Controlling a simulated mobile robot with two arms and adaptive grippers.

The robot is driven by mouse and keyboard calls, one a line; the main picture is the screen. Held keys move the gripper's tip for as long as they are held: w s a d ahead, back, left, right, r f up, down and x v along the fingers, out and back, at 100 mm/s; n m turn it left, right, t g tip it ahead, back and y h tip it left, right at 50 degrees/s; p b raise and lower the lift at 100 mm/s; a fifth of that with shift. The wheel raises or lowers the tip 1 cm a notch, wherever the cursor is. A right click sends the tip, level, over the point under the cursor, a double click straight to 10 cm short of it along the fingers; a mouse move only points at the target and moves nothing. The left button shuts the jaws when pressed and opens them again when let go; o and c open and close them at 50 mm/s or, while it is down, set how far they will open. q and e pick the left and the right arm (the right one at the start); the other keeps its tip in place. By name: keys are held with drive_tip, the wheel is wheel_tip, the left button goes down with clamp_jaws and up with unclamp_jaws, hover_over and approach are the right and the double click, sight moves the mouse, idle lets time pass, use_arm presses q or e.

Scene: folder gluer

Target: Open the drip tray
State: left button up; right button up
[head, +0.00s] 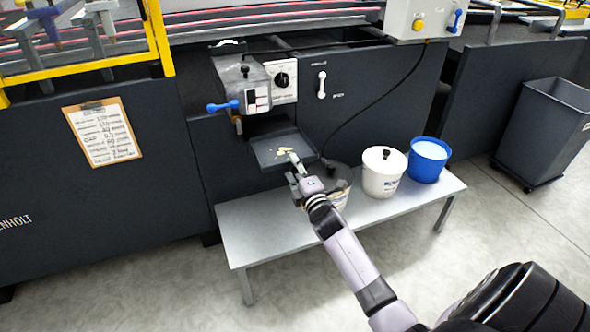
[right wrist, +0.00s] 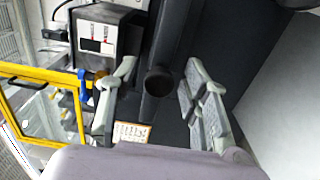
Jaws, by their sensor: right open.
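The drip tray (head: 268,152) is a dark, shallow tray under the glue unit on the front of the machine. In the right wrist view my right gripper (right wrist: 160,98) is open. A dark round knob (right wrist: 158,82) on a dark bar, which looks like the tray's front, shows between the spread fingers. I cannot tell whether a finger touches it. My left gripper is out of view.
The glue unit (head: 241,82) with a blue lever is above the tray. Below stands a grey bench (head: 262,230) with a dark-lidded pot (head: 342,176), a white lidded bucket (head: 382,172) and a blue bucket (head: 428,160). A clipboard (head: 103,132) hangs left.

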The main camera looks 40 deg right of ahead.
drive_tip(key=v, duration=1.2)
idle(0.3)
